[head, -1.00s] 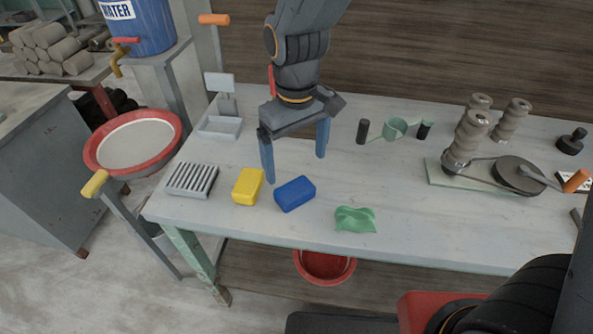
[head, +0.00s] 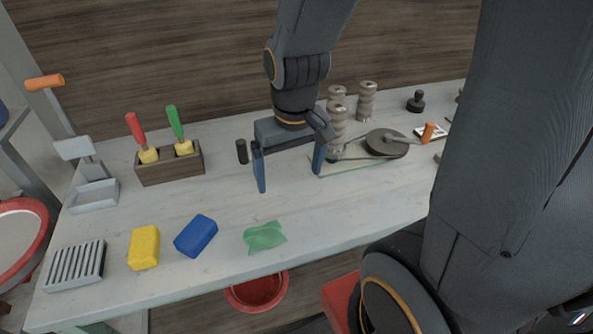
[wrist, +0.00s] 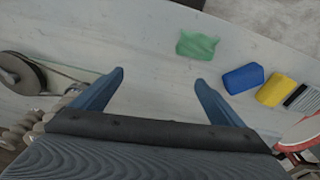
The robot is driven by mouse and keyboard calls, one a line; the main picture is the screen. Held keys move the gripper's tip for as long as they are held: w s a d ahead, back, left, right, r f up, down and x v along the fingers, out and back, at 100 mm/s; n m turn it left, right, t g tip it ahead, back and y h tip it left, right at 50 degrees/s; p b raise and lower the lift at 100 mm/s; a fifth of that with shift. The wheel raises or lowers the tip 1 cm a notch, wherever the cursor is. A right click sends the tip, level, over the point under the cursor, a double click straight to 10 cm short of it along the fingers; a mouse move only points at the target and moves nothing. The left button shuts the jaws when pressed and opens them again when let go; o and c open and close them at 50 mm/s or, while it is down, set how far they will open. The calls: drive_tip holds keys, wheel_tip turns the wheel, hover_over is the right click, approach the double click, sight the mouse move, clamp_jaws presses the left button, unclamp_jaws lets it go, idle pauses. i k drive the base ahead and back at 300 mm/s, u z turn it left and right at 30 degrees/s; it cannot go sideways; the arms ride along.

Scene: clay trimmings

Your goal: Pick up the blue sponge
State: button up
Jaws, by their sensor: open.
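The blue sponge (head: 196,236) lies flat on the table, between a yellow sponge (head: 144,247) and a green crumpled cloth (head: 265,236). My gripper (head: 291,182) is open and empty above the table, behind and to the right of the blue sponge, apart from it. In the wrist view the blue sponge (wrist: 243,79) is whole, ahead and to the right of my open fingers (wrist: 158,80). The green cloth (wrist: 197,45) lies ahead of the gap between the fingers.
A slatted grey rack (head: 75,266) sits at the table's left end. A wooden holder (head: 170,166) with red- and green-handled tools stands behind the sponges. A belt-driven wheel (head: 386,143) and stacked spools (head: 338,125) stand to the right. A red basin (head: 257,291) is below the front edge.

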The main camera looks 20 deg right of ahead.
sight(195, 236)
drive_tip(key=z, duration=0.55)
drive_tip(key=k, duration=0.95)
drive_tip(key=u, duration=1)
drive_tip(key=i, duration=0.45)
